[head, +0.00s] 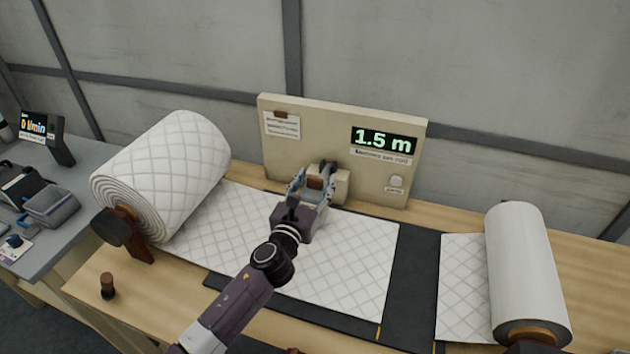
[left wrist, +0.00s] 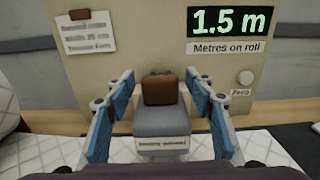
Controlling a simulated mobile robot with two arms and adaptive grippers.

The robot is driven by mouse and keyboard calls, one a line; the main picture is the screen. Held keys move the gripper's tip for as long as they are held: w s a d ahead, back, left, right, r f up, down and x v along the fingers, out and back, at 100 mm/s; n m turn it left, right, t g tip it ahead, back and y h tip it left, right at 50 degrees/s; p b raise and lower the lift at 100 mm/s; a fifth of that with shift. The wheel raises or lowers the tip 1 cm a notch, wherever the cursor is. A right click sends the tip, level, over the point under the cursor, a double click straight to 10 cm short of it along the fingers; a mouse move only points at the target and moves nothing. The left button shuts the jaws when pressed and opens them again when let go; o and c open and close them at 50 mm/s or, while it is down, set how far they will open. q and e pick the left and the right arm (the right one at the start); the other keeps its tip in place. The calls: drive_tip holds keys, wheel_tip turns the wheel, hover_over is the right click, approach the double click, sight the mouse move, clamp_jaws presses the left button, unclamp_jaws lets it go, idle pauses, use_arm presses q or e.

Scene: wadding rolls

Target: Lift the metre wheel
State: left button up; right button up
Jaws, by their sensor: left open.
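The metre wheel's grey housing (left wrist: 160,122) stands in front of the beige counter panel, with a brown grip pad (left wrist: 159,90) on top and a small label on its front. In the head view my left gripper (head: 312,181) covers much of it; the brown pad (head: 315,183) shows between the fingers. In the left wrist view the open blue fingers (left wrist: 160,92) stand on both sides of the pad, with a gap on each side. The wheel's rim and its contact with the wadding are hidden. My right gripper is not in view.
The beige panel (head: 341,125) reads 1.5 m. Quilted wadding (head: 350,255) runs across the bench from the large roll (head: 165,170) at left. A smaller white roll (head: 522,265) stands at right, beyond a dark strip (head: 412,285). A grey side table (head: 75,215) is at far left.

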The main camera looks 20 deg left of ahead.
use_arm(q)
drive_tip(key=shift+c, duration=0.3)
clamp_jaws()
drive_tip(key=shift+w+r, duration=0.15)
drive_tip(key=shift+r, duration=0.25)
